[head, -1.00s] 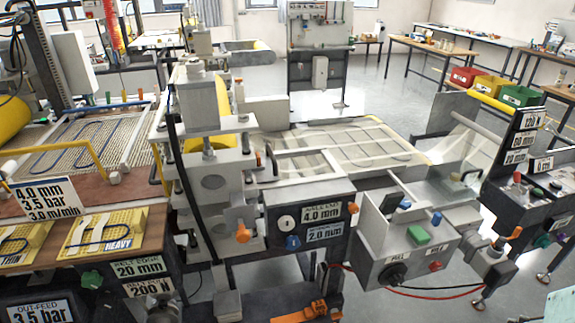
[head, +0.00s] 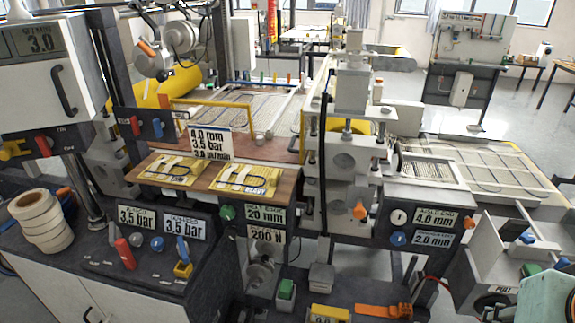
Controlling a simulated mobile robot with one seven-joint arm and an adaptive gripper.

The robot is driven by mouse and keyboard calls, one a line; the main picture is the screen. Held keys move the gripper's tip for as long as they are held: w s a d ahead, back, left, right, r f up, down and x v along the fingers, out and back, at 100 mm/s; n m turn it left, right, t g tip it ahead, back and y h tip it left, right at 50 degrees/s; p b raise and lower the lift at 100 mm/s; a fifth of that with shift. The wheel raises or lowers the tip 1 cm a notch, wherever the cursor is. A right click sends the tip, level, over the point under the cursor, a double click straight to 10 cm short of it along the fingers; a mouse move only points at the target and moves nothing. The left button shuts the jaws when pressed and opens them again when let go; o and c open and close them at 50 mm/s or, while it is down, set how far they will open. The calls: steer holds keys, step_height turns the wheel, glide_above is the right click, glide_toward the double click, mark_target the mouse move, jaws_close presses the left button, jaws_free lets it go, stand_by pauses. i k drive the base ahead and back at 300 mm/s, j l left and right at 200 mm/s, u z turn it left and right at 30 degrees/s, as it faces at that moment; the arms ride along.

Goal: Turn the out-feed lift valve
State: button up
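A dark control panel at the lower left carries two white labels reading 3.5 bar, the left one (head: 136,216) and the right one (head: 185,226); their top lines are too small to read surely. Below them stand a red lever (head: 124,253), a blue knob (head: 157,243) and a yellow-topped control (head: 182,269). I cannot tell which of these is the out-feed lift valve. The red lever stands tilted. My gripper cannot be made out in the head view, and nothing is seen touching these controls.
White tape rolls (head: 46,220) are stacked left of the panel. A wooden shelf (head: 135,182) with yellow sample blocks lies behind. The press column (head: 345,165) stands centre. Open floor shows at the far right.

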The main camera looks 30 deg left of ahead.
mark_target(182, 247)
steer(key=k+u, duration=0.15)
steer(key=u, duration=1.95)
